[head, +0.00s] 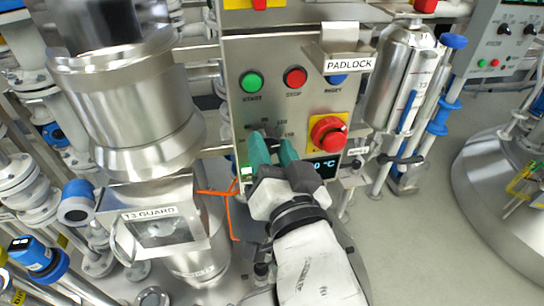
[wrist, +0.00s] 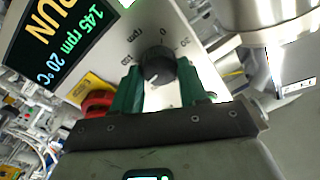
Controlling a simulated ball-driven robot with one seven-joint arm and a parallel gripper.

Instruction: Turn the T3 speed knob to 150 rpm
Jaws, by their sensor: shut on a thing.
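The T3 speed knob (wrist: 157,62) is black and round, with a printed scale around it, in the wrist view. My gripper (head: 272,148) has green fingers and is at the lower left of the steel control panel (head: 262,55). In the wrist view my gripper (wrist: 160,78) is shut on the knob, one finger on each side. In the head view the fingers hide most of the knob. The display (wrist: 62,38) beside it reads RUN, 145 rpm and 20 °C; in the head view my gripper partly covers it.
A red emergency stop (head: 328,133) on a yellow plate sits right of my gripper. Above are a green START button (head: 250,83), a red STOP button (head: 295,77) and a PADLOCK box (head: 348,50). The T3 guard (head: 160,228) stands left. Open floor lies right.

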